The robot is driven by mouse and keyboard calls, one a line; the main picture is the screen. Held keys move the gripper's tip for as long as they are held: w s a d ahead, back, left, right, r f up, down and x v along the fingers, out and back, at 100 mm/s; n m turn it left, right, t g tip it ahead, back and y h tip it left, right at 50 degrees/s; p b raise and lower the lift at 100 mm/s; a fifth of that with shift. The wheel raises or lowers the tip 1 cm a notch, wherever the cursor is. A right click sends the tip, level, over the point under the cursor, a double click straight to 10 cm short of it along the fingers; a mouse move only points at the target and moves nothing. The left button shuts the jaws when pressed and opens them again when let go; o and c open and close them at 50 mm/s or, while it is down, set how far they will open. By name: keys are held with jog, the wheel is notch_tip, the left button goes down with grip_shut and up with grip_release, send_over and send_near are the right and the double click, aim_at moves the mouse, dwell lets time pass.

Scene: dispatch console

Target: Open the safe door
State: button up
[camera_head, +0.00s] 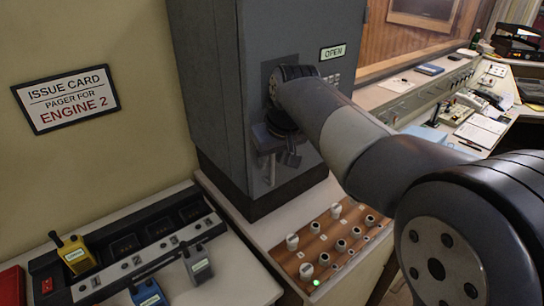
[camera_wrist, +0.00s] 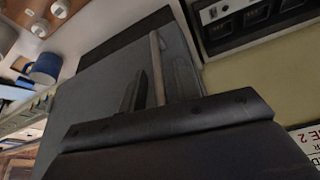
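The safe is a tall dark grey cabinet (camera_head: 205,75) in the head view, with a lighter grey front door (camera_head: 285,35). The door looks flush with the body, with no gap that I can see. My gripper (camera_head: 282,150) is at the lower part of the door, partly hidden by my wrist. In the wrist view a pale, thin handle bar (camera_wrist: 157,65) stands between the two dark fingers of my gripper (camera_wrist: 160,88). I cannot tell whether the fingers touch the bar.
Below the safe is a wooden panel with several knobs (camera_head: 335,235). A charger console (camera_head: 140,255) with a yellow pager (camera_head: 75,254) and others is at the lower left. A wall sign (camera_head: 67,98) hangs left. A cluttered desk (camera_head: 480,130) runs along the right.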

jog(key=shift+w+f, duration=0.1)
jog(key=shift+f, duration=0.15)
jog(key=shift+c, duration=0.4)
grip_shut()
